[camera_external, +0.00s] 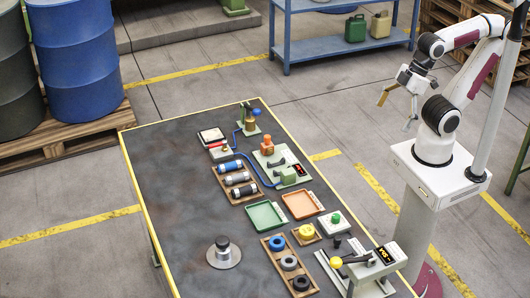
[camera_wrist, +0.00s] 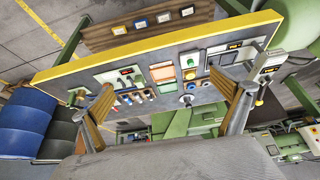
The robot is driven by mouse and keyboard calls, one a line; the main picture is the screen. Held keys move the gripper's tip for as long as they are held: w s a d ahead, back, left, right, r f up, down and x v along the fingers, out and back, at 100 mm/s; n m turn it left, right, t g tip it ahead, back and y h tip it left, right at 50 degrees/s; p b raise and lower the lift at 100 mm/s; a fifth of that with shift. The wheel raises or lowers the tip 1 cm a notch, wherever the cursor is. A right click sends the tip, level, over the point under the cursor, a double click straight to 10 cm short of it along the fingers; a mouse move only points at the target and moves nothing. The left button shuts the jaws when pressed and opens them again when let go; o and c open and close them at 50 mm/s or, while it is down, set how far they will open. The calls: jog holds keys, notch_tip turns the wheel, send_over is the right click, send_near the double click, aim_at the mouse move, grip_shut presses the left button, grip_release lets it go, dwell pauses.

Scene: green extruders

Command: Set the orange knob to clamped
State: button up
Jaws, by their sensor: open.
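The orange knob (camera_external: 267,146) stands upright on a pale green panel (camera_external: 292,158) near the far end of the dark bench. The panel also carries a dark lever handle, a small red-lit display and a green block. The knob's pointer and any lettering are too small to read. In the wrist view, the panel (camera_wrist: 113,75) lies on the left, partly behind a finger, and I cannot pick out the knob clearly. My gripper (camera_external: 398,110) is open and empty, raised well off to the right of the bench. Its two tan fingers stand wide apart in the wrist view (camera_wrist: 162,80).
Near the panel are a rack of cylinders (camera_external: 235,179), a green tray (camera_external: 265,216) and an orange tray (camera_external: 301,205). A blue hose (camera_external: 254,172) runs beside the panel. A second machine (camera_external: 362,268) with a lever and a yellow knob stands at the near end. The bench's left side is mostly clear.

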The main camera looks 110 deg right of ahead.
jog(key=shift+a+r, duration=0.45)
